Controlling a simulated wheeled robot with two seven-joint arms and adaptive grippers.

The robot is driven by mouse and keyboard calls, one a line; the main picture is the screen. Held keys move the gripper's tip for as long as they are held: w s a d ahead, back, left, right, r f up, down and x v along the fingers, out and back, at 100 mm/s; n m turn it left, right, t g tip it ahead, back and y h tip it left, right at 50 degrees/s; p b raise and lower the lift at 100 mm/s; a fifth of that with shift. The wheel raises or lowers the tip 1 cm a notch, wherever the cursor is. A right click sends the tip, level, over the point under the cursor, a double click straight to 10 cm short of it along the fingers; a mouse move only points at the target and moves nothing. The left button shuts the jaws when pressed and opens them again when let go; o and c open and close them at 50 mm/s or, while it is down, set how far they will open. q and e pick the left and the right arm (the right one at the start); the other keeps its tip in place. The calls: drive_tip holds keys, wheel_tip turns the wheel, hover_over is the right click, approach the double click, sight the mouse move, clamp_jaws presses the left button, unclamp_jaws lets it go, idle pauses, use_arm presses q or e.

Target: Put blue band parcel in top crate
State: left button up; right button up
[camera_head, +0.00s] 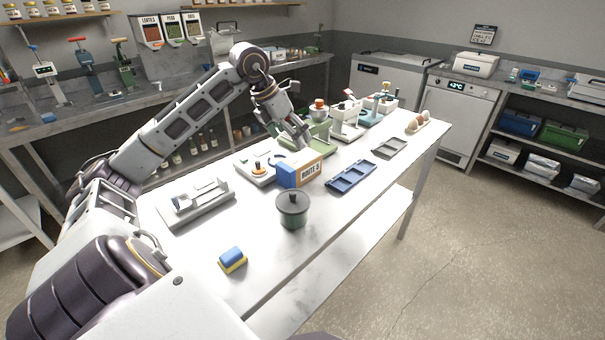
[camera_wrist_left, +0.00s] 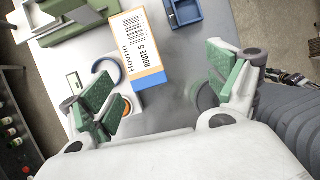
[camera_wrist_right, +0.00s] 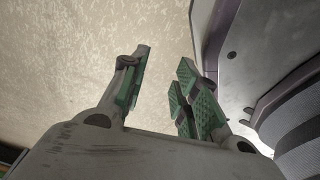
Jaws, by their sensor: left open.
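The parcel (camera_head: 306,173) stands on the white table, a box with a blue end, orange-brown side and a "ROUTE 5" label. In the left wrist view the parcel (camera_wrist_left: 134,45) shows its white label and a blue band at its near end. My left gripper (camera_head: 300,142) is just behind and above the parcel in the head view. In the left wrist view its fingers are spread wide, with the parcel beyond the gap and not held. My right gripper (camera_wrist_right: 163,60) is open and empty over bare floor. I cannot tell which container is the top crate.
A dark lidded pot (camera_head: 293,212), a blue tray (camera_head: 351,177), a grey tray (camera_head: 390,147) and a sponge (camera_head: 232,259) are on the table. A scale-like device (camera_head: 197,203) is at left. Blue (camera_head: 519,124) and green (camera_head: 560,135) bins sit on the right shelves.

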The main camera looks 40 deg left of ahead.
sight(297, 161)
use_arm(q)
drive_tip(key=shift+w+a+f+y+b, duration=0.15)
drive_tip(key=shift+a+y+b, duration=0.15)
drive_tip(key=shift+a, duration=0.3)
drive_tip(key=shift+s+a+f+y+b, duration=0.15)
drive_tip(key=shift+a+y, duration=0.15)
drive_tip(key=shift+a, duration=0.3)
use_arm(e)
drive_tip(key=shift+w+f, duration=0.4)
drive_tip(key=shift+w, duration=0.4)
use_arm(q)
drive_tip(key=x, duration=0.7)
drive_tip(key=shift+w+f, duration=0.25)
drive_tip(key=shift+f, duration=0.05)
drive_tip(key=shift+w+f, duration=0.2)
drive_tip(key=shift+f, duration=0.25)
use_arm(e)
drive_tip(key=shift+s+d+f, duration=0.1)
drive_tip(key=shift+s+d, duration=0.05)
drive_tip(key=shift+s, duration=0.1)
drive_tip(key=shift+w, duration=0.1)
